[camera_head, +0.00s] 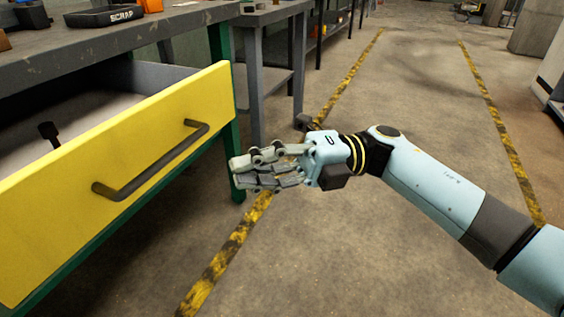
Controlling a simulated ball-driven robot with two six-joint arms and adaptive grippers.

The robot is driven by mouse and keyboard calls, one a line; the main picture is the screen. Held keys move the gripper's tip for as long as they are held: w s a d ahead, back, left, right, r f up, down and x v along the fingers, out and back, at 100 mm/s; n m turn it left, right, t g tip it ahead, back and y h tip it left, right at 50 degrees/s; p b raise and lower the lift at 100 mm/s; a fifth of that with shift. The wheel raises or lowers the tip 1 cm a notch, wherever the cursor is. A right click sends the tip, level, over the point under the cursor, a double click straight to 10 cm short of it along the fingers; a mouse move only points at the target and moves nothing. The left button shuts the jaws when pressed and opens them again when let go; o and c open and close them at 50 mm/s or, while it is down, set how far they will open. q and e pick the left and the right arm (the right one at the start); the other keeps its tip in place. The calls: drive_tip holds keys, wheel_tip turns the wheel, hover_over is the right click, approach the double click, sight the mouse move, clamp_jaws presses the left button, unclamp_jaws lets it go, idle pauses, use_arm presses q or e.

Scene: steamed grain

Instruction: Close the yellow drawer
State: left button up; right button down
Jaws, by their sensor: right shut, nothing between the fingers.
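The yellow drawer (70,190) is at the left, pulled out from under the grey workbench (100,48). Its dark bar handle (152,166) runs slanted across the front, and a small dark object (49,134) shows inside on the pale drawer floor. My right gripper (236,174) is shut and empty. Its fingers point left, and in the picture they are to the right of the handle and the drawer's right edge. I see no contact with the drawer. My left gripper is out of view.
A black tray marked SCRAP (104,16) is on the workbench. A green bench leg (232,120) stands behind the fingertips. A second grey table (272,16) stands beyond. The concrete floor (400,270) at the right is open, with yellow-black stripes.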

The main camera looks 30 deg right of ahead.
drive_tip(key=w+a, duration=0.1)
drive_tip(key=a, duration=0.1)
drive_tip(key=w+a+r+b, duration=0.1)
drive_tip(key=w+a, duration=0.1)
drive_tip(key=a, duration=0.1)
drive_tip(key=shift+w, duration=0.2)
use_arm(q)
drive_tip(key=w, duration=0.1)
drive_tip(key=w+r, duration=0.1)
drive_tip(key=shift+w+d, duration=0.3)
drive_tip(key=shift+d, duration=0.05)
